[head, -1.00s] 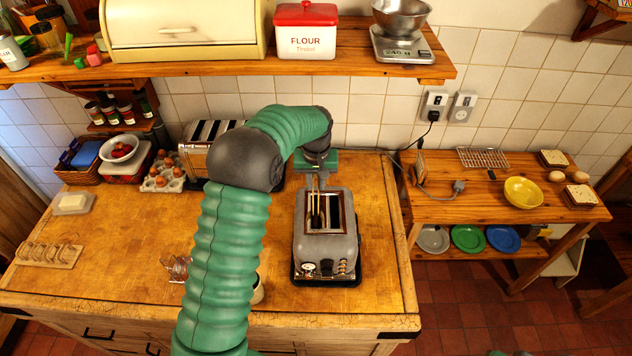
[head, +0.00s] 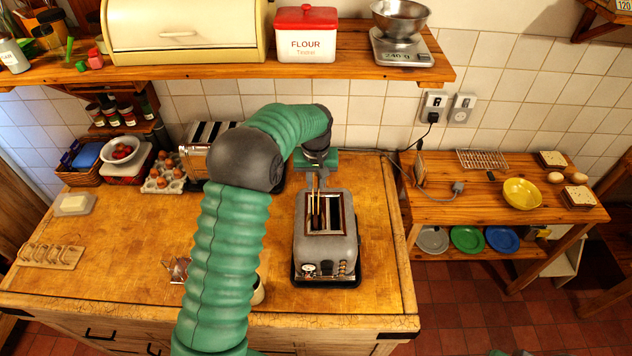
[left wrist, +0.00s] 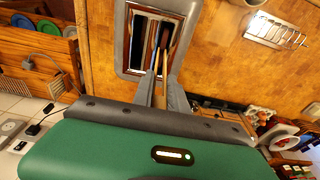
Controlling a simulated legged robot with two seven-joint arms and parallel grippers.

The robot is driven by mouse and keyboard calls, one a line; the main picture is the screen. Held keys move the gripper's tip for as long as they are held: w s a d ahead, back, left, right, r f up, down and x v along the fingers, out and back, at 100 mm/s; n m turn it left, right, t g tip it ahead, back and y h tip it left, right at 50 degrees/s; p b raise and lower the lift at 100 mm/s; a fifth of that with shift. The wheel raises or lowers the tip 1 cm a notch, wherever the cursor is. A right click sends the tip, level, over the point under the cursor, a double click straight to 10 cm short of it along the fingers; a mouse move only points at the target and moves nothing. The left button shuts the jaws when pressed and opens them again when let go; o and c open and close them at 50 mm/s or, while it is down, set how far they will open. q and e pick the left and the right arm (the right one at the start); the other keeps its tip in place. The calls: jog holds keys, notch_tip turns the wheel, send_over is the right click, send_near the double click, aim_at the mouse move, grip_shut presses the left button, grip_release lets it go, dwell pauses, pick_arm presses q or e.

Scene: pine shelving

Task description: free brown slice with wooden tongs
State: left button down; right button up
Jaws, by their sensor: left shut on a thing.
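My left gripper (head: 316,180) is shut on the wooden tongs (head: 317,196), behind and above the grey toaster (head: 326,248). In the left wrist view, the gripper's fingers (left wrist: 161,93) hold the tongs (left wrist: 158,62), whose arms reach down into one toaster slot. The tips are inside the slot, close together. A thin brownish edge shows beside them, but I cannot tell whether it is the brown slice or whether the tongs grip it. The other slot looks dark.
The toaster stands on a dark tray on the wooden counter (head: 120,235). A second toaster (head: 205,150) is partly hidden behind my left arm. A side table (head: 440,208) at right holds a loose plug (head: 458,188), a wire rack (head: 483,158) and a yellow bowl (head: 522,192).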

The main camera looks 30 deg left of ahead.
pick_arm(q)
notch_tip(320, 180, up, 12)
jog(key=p, duration=0.8)
jog(key=shift+f, duration=0.25)
dwell(0.3)
